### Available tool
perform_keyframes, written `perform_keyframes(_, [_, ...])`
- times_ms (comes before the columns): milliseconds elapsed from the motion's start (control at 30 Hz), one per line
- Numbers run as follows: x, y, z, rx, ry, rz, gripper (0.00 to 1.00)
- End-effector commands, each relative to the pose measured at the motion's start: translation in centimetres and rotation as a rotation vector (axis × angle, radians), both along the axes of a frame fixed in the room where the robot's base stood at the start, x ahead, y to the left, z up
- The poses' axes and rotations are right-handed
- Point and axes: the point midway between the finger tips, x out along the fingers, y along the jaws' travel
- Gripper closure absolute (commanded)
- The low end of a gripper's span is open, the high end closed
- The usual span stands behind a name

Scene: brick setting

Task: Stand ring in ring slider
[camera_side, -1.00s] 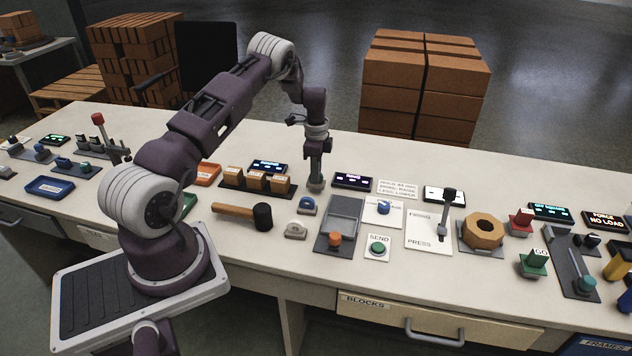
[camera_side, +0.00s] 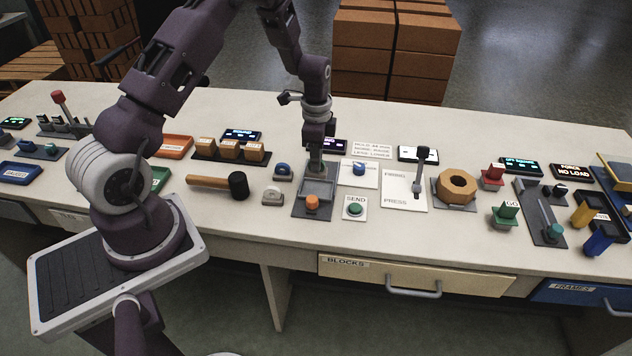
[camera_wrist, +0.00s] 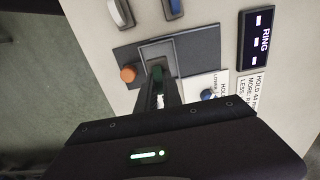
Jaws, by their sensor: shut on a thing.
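My gripper (camera_side: 316,167) points down over the far end of a dark grey panel (camera_side: 299,210), which has a lighter grey recessed tray (camera_side: 318,188) and an orange knob (camera_side: 311,202) at its near end. In the wrist view my gripper (camera_wrist: 158,82) is shut at the tray's edge, with a dark green patch at its tips. The small thing in its fingers is mostly hidden, and I cannot make out its shape. The wrist view also shows the orange knob (camera_wrist: 128,74) and a display reading RING (camera_wrist: 258,38). I cannot tell whether the fingertips touch the panel.
A blue knob on a white plate (camera_side: 359,169) and a green SEND button (camera_side: 355,209) stand right of the panel. Blue (camera_side: 283,172) and white (camera_side: 272,196) switches and a mallet (camera_side: 238,186) lie left. A lever (camera_side: 420,170) and hex block (camera_side: 456,188) stand farther right.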

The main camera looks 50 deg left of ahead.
Motion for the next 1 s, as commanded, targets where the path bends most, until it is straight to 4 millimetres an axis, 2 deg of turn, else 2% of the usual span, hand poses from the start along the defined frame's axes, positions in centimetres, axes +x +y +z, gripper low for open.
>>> perform_keyframes(33, [-0.1,0.0,-1.1,-0.001,0.003,0.001,1.00])
perform_keyframes(167, [0.0,0.1,-2.7,-0.001,0.001,0.000,1.00])
perform_keyframes(333, [0.0,0.1,-5.6,-0.001,0.002,0.001,1.00])
perform_keyframes(667, [0.1,0.1,-6.2,0.000,-0.001,0.000,1.00])
perform_keyframes(700, [0.1,0.1,-6.2,0.001,-0.001,0.001,0.86])
perform_keyframes(800, [0.1,0.1,-6.2,0.001,-0.001,0.000,0.68])
perform_keyframes(1000, [0.1,0.1,-6.2,0.001,-0.001,0.000,0.68])
